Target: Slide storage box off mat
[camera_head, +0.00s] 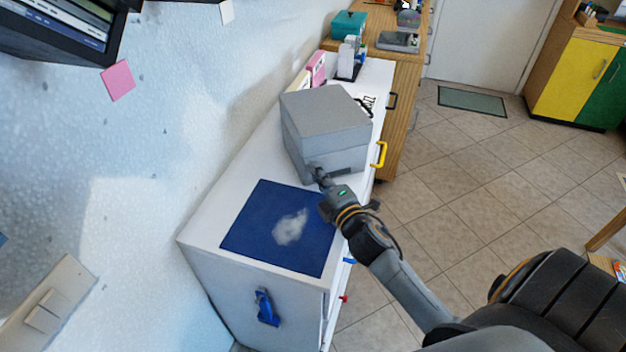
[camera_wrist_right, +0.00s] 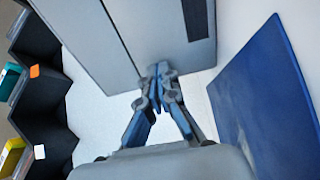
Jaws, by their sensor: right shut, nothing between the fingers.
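The grey storage box (camera_head: 325,118) stands on the white cabinet top, beyond the blue mat (camera_head: 252,222). A strip of white top shows between box and mat, so they are apart. The mat has a whitish cloud-like patch on it. My right gripper (camera_head: 318,174) is shut and empty, with its fingertips at the near side of the box, touching it or very close. In the right wrist view the shut fingertips (camera_wrist_right: 158,70) are against or just before the grey box (camera_wrist_right: 125,35), and the blue mat (camera_wrist_right: 265,100) lies to the right. My left gripper is not in view.
The white cabinet (camera_head: 200,240) stands against the wall, with a yellow handle (camera_head: 380,154) on its front. Behind the box are pink items (camera_head: 317,68) and a white holder (camera_head: 350,60). A wooden counter (camera_head: 402,70) continues beyond. Tiled floor lies open to the right.

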